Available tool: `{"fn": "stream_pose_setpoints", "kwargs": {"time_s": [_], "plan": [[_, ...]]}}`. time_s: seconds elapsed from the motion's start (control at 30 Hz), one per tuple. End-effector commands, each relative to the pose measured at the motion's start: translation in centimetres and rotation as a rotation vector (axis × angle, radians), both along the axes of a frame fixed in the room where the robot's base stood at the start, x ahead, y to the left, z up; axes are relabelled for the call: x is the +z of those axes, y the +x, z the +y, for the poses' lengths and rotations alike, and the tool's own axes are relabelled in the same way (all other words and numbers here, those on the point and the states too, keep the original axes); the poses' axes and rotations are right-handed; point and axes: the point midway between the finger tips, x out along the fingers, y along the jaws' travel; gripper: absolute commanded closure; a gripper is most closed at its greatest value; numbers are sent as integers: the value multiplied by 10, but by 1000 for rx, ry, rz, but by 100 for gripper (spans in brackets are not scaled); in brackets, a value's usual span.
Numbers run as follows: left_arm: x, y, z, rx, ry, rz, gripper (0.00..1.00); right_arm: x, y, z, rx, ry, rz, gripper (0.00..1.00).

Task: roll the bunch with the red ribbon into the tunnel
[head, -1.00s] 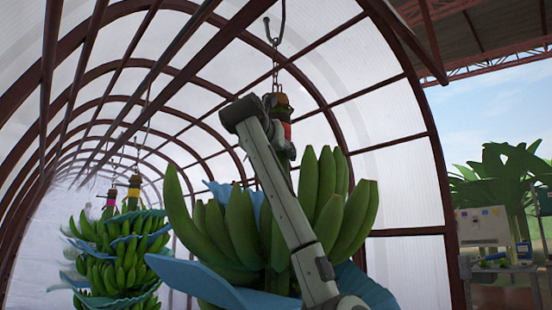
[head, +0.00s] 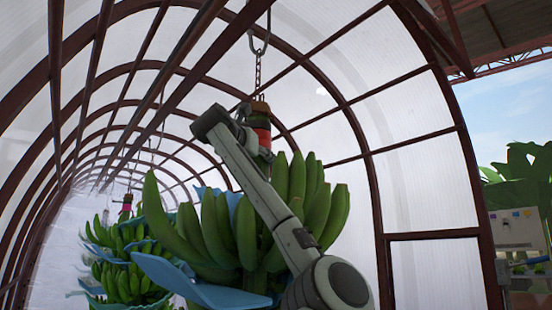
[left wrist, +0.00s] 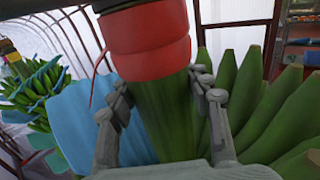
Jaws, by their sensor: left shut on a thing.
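The bunch with the red ribbon (head: 225,230) hangs from a chain and hook, with large green bananas and blue sheets between them. Its red ribbon (head: 263,137) is wrapped round the top of the stem and fills the upper middle of the left wrist view (left wrist: 148,42). My left gripper (left wrist: 163,95) is shut on the green stem just below the ribbon, a finger on each side. In the head view my left arm hides part of the stem and bananas. The tunnel (head: 372,165) has dark red arches with pale panels and surrounds the bunch in the picture. My right gripper is out of view.
Other bunches (head: 118,270) with blue sheets hang deeper in the tunnel, left of the held bunch; one shows a pink ribbon (head: 126,203). One bunch also shows at left in the left wrist view (left wrist: 35,95). An overhead rail runs into the tunnel.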

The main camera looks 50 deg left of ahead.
Motion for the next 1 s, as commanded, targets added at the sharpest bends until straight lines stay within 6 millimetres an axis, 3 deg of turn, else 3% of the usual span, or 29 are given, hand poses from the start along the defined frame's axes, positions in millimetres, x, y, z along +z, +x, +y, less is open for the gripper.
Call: {"fn": "stream_pose_setpoints", "kwargs": {"time_s": [0.1, 0.3, 0.77, 0.8, 0.93, 1.0], "plan": [[1, -1, 18, 3, -7, -3, 100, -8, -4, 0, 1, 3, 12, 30], [0, 1, 32, 0, -8, -2, 100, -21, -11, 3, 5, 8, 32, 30], [0, 1, 36, 2, -5, -3, 100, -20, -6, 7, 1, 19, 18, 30], [0, 1, 36, 2, -5, -3, 47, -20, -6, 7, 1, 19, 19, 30], [0, 2, 36, 1, -4, -1, 31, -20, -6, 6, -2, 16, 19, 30], [0, 2, 35, 0, -4, -1, 30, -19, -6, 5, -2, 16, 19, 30]]}}
